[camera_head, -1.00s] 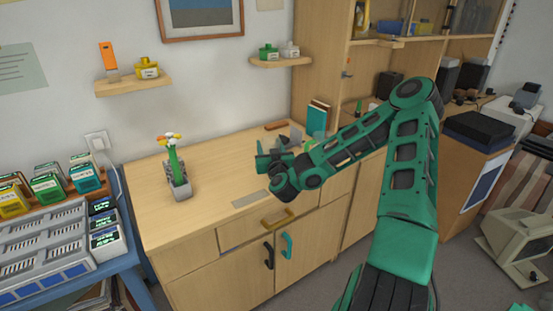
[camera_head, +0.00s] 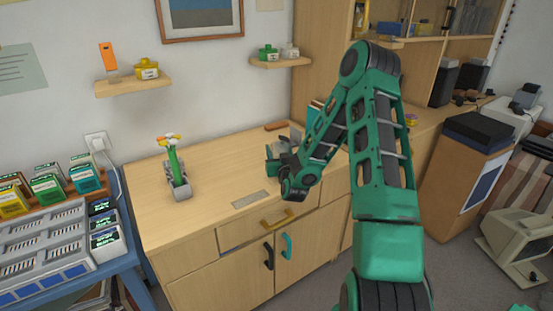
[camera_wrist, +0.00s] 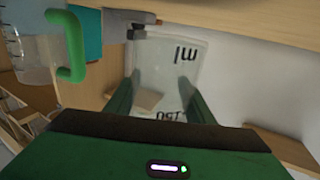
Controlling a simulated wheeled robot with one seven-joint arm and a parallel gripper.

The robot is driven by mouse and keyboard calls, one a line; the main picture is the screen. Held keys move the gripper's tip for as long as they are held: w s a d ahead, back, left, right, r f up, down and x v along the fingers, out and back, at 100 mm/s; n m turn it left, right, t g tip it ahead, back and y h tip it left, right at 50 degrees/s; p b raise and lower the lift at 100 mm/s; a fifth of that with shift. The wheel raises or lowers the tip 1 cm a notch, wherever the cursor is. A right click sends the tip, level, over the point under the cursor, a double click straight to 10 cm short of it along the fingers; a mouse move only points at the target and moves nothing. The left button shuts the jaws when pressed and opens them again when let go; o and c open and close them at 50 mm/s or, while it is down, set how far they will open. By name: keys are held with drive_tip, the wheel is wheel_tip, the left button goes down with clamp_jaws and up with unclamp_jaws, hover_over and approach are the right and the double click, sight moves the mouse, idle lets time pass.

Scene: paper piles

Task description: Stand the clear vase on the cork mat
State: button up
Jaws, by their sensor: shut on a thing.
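My gripper (camera_head: 271,160) is over the right part of the wooden cabinet top in the head view, mostly seen from behind. In the wrist view its two green fingers (camera_wrist: 158,103) are shut on a clear vessel (camera_wrist: 172,58) with "ml" and "150" printed on it in dark letters. It has measuring marks, so I cannot tell for sure that it is the clear vase. In the head view the vessel cannot be made out clearly. I cannot pick out the cork mat with certainty. A flat grey rectangle (camera_head: 249,199) lies near the cabinet's front edge.
A grey holder with a flower (camera_head: 178,180) stands at the cabinet top's left. A clear jug with a green handle (camera_wrist: 70,48) shows in the wrist view. A brown block (camera_head: 276,126) lies at the back. The cabinet top (camera_head: 218,172) between flower and gripper is bare.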

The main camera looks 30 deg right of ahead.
drive_tip(key=shift+f, duration=1.5)
drive_tip(key=o, duration=1.2)
drive_tip(key=shift+c, duration=0.2)
